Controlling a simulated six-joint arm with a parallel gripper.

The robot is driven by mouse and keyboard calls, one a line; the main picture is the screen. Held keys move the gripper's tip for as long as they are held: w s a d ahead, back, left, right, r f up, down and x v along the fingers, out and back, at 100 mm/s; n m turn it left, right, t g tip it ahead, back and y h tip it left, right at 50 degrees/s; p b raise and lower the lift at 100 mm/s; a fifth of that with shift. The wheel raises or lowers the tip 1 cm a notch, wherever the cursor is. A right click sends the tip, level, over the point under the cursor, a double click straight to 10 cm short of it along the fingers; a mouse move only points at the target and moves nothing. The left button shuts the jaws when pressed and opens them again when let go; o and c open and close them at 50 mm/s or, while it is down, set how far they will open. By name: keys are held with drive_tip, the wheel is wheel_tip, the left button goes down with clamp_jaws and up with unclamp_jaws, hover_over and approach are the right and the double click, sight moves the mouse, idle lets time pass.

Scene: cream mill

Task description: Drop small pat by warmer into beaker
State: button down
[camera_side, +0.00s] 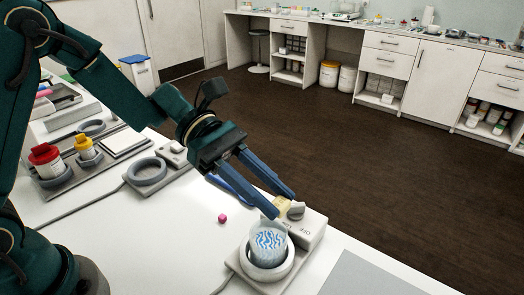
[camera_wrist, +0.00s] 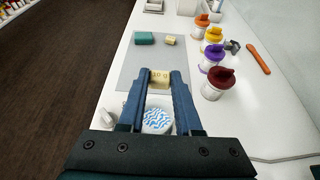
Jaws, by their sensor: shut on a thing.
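My gripper (camera_side: 282,205) is shut on a small pale yellow pat (camera_wrist: 160,77) with dark lettering. The pat sits between the fingertips; in the side view it is a small yellow patch (camera_side: 283,202), partly hidden by the blue fingers. The clear beaker (camera_side: 268,244) with a blue and white wavy pattern stands upright in a round ring on the warmer (camera_side: 310,231), which has a grey knob. The pat is held above the beaker, near its far side in the side view. In the wrist view the beaker (camera_wrist: 157,121) shows between the fingers, nearer the palm than the pat.
A green block (camera_wrist: 145,38) and another small yellow block (camera_wrist: 170,40) lie on a grey mat (camera_wrist: 128,65). Several lidded jars, one purple (camera_wrist: 215,55), and an orange tool (camera_wrist: 258,58) are to the right.

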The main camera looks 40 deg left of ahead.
sight(268, 221)
drive_tip(key=shift+f, duration=2.95)
drive_tip(key=c, duration=0.5)
unclamp_jaws()
drive_tip(key=shift+v, duration=2.55)
